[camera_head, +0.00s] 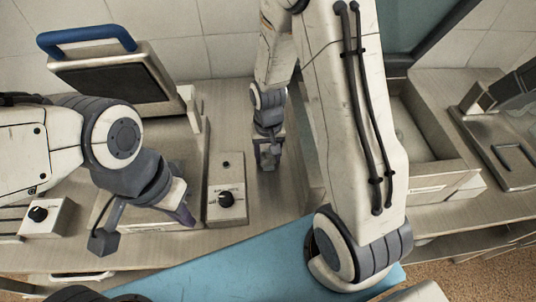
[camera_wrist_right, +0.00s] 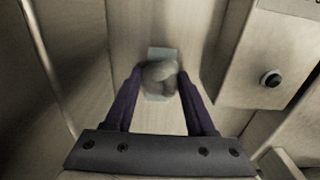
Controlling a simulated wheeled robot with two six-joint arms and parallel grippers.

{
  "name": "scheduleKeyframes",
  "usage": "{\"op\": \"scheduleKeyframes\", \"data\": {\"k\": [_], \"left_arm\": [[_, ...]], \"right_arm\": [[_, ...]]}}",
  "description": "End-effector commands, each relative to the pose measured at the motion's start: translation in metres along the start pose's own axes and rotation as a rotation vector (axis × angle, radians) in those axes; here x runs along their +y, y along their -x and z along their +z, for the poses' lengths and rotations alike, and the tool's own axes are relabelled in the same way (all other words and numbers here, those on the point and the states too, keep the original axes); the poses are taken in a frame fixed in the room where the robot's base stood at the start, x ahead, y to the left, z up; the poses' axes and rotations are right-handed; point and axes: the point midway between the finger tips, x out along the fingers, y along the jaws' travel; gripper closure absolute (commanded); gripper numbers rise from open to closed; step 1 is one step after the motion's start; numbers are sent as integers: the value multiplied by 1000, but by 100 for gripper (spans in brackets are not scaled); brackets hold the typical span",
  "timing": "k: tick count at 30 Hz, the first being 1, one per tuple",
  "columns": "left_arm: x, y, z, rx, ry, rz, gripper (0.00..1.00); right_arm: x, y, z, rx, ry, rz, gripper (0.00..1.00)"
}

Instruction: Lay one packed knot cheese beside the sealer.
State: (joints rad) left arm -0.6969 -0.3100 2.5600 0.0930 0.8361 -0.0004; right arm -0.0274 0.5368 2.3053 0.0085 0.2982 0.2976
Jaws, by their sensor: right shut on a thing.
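My right gripper (camera_head: 268,165) points down at the narrow counter strip right of a knob box. In the right wrist view my right gripper (camera_wrist_right: 160,85) is shut on a packed knot cheese (camera_wrist_right: 160,72), a pale knotted lump with a light blue-grey pack showing above and below it. It is low over the counter; I cannot tell whether it touches. The sealer (camera_head: 112,80), with its dark raised lid and blue handle (camera_head: 86,38), stands at the back left. My left gripper (camera_head: 183,213) hangs in front of the sealer; its opening is unclear.
A box with a black knob (camera_head: 226,190) stands just left of my right gripper; it also shows in the right wrist view (camera_wrist_right: 262,60). Another knob box (camera_head: 45,216) is at the far left. An empty-looking bin (camera_head: 420,180) and a metal device (camera_head: 505,150) are on the right.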

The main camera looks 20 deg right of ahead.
Motion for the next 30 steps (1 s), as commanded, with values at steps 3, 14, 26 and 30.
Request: {"op": "scheduleKeyframes", "data": {"k": [3, 14, 26, 30], "left_arm": [[0, 0, 0, 0, 0, 0, 100], [0, 4, 0, 0, 0, 0, 100], [0, -1, 0, 0, 0, 0, 100], [0, -2, 0, 0, 0, 0, 100]], "right_arm": [[0, 0, 0, 0, 0, 0, 15], [0, 5, 0, 1, 0, 0, 15], [0, 76, -2, 8, 0, -2, 15], [0, 102, -1, 5, 0, -1, 15]]}}
